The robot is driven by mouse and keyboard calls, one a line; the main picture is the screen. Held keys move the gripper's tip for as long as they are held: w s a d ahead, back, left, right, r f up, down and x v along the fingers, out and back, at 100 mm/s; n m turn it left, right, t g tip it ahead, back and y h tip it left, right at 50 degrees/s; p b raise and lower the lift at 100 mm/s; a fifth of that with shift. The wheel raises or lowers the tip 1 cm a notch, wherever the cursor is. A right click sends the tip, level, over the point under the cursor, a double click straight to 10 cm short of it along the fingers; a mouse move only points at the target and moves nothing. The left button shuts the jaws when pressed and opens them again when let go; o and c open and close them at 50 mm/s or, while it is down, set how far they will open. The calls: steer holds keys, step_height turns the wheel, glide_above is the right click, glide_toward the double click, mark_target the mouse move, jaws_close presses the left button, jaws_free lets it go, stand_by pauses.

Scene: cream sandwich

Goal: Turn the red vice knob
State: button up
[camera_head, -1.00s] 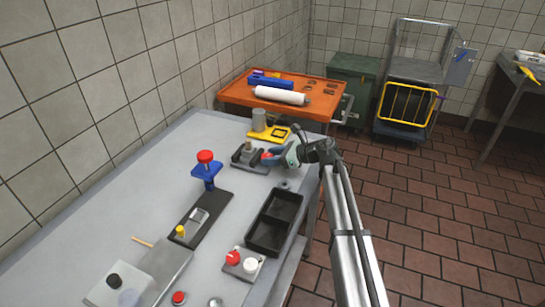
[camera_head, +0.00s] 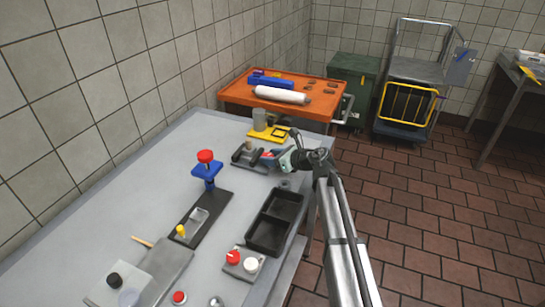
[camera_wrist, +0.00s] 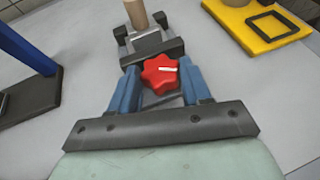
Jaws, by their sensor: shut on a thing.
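The red lobed vice knob (camera_wrist: 160,72) carries a short white mark, nearly level in the wrist view. My gripper (camera_wrist: 160,85) is shut on it, with one blue finger on each side. The small dark grey vice (camera_wrist: 152,48) is just beyond the knob. A light brown upright peg (camera_wrist: 137,14) stands at its jaws. In the head view, the vice (camera_head: 246,156) is near the far right part of the grey table, and my gripper (camera_head: 272,158) reaches it from the right. The knob is mostly hidden there by my gripper.
A yellow plate with a black square frame (camera_head: 270,133) lies behind the vice. A blue stand with a red top (camera_head: 207,170) is to the left. A black two-part tray (camera_head: 273,222) lies nearer. An orange table (camera_head: 235,93) stands beyond.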

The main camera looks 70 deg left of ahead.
steer(key=shift+s+d+m+t+y, duration=0.15)
steer(key=shift+m+t+y, duration=0.1)
steer(key=shift+m+t, duration=0.55)
steer(key=shift+s+a+m+t+y, duration=0.15)
steer(key=shift+m+t+y, duration=0.15)
steer(key=shift+m+t, duration=0.45)
steer(key=shift+s+d+m+t+y, duration=0.15)
steer(key=shift+m+t+y, duration=0.1)
steer(key=shift+m+t, duration=0.55)
steer(key=shift+t, duration=0.35)
steer(key=o, duration=1.1)
steer(key=shift+c, duration=0.2)
steer(key=shift+w, duration=0.1)
